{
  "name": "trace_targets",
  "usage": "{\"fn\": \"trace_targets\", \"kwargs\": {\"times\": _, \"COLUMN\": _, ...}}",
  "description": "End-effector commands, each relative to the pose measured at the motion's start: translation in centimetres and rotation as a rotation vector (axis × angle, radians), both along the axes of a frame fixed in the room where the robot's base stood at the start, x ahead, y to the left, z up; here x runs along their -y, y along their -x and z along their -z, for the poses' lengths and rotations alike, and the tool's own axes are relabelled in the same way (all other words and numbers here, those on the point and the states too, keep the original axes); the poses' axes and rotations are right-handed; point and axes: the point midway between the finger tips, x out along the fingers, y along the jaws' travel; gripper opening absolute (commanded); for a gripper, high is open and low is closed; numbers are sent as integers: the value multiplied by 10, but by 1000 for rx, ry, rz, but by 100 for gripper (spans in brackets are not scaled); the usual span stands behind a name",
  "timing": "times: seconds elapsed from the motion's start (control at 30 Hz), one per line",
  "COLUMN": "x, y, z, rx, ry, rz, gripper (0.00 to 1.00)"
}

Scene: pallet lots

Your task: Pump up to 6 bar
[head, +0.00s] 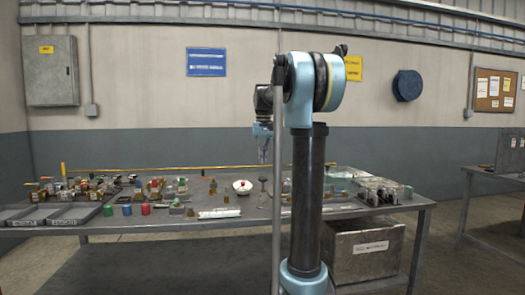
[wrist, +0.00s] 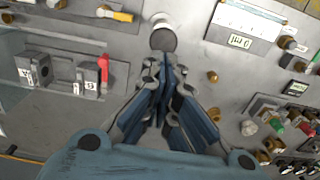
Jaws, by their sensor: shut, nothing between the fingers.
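My gripper (head: 263,158) points down above the workbench, near its middle, in the head view. In the wrist view its fingers (wrist: 166,70) are shut together and hold nothing. A round grey knob (wrist: 163,38) lies just beyond the fingertips in the wrist view; I cannot tell if they touch it. In the head view a dark upright post with a wider top (head: 262,179) stands below my gripper; it may be the pump's handle. A white round piece with a red centre (head: 242,187) stands left of it. No pressure reading is legible.
The workbench (head: 160,222) carries many small fittings on its left. A transparent box with metal parts (head: 378,190) stands at its right. In the wrist view, grey blocks with a red lever (wrist: 103,68) lie left and a labelled panel (wrist: 245,22) lies upper right.

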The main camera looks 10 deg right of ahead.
Motion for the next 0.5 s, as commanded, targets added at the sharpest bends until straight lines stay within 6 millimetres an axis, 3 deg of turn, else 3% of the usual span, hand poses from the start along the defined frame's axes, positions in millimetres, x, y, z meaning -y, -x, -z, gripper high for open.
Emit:
{"fn": "trace_targets", "kwargs": {"times": 0.2, "x": 0, "y": 0, "z": 35, "rx": 0, "ry": 0, "rz": 0, "gripper": 0}}
{"fn": "trace_targets", "kwargs": {"times": 0.5, "x": -1, "y": 1, "z": 55, "rx": 0, "ry": 0, "rz": 0, "gripper": 0}}
